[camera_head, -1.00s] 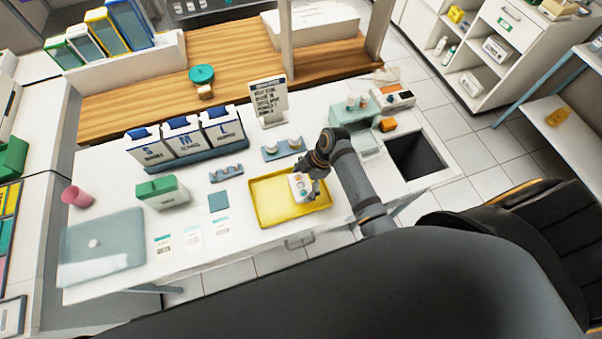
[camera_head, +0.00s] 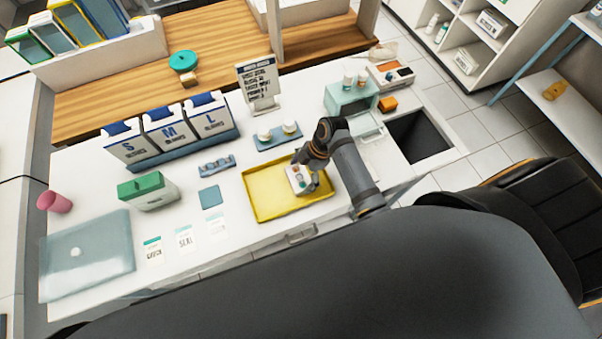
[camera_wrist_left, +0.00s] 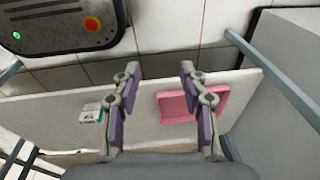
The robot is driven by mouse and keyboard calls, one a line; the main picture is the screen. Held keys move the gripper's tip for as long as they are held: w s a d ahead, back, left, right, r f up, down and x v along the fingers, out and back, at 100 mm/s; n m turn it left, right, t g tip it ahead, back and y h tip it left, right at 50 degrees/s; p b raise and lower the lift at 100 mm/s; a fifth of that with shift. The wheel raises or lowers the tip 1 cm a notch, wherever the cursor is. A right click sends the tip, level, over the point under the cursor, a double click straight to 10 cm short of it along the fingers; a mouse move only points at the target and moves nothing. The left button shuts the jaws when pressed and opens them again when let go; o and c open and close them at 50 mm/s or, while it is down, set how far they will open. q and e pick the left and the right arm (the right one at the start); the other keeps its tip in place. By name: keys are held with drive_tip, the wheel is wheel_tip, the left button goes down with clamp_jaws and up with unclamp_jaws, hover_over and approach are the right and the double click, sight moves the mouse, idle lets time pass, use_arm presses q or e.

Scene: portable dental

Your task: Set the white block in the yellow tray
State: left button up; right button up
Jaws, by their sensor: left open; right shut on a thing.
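The yellow tray (camera_head: 262,205) lies on the white counter in the head view. A white block (camera_head: 296,178) with small coloured marks is at the tray's right part, within its outline. My right gripper (camera_head: 306,176) is shut on the white block, coming from the right. I cannot tell whether the block touches the tray floor. My left gripper (camera_wrist_left: 160,92) is open and empty in the left wrist view, and it is not in the head view.
A blue holder with two white jars (camera_head: 278,137) stands behind the tray. A teal box (camera_head: 350,98) and a dark square opening (camera_head: 422,137) are to the right. S, M and L boxes (camera_head: 170,132) and a green-lidded box (camera_head: 149,190) stand left. A pink item (camera_wrist_left: 190,103) shows in the left wrist view.

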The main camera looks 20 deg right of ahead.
drive_tip(key=o, duration=1.3)
drive_tip(key=shift+d+f, duration=0.1)
drive_tip(key=shift+c, duration=0.2)
drive_tip(key=shift+w, duration=0.1)
drive_tip(key=shift+r, duration=0.4)
use_arm(q)
drive_tip(key=shift+s+d+f+b, duration=0.15)
drive_tip(key=shift+s+f+b, duration=0.35)
drive_tip(key=shift+s+f, duration=0.25)
use_arm(e)
drive_tip(key=v, duration=1.1)
drive_tip(key=shift+r, duration=0.2)
use_arm(q)
drive_tip(key=shift+s+r, duration=0.1)
use_arm(e)
drive_tip(key=shift+d, duration=0.15)
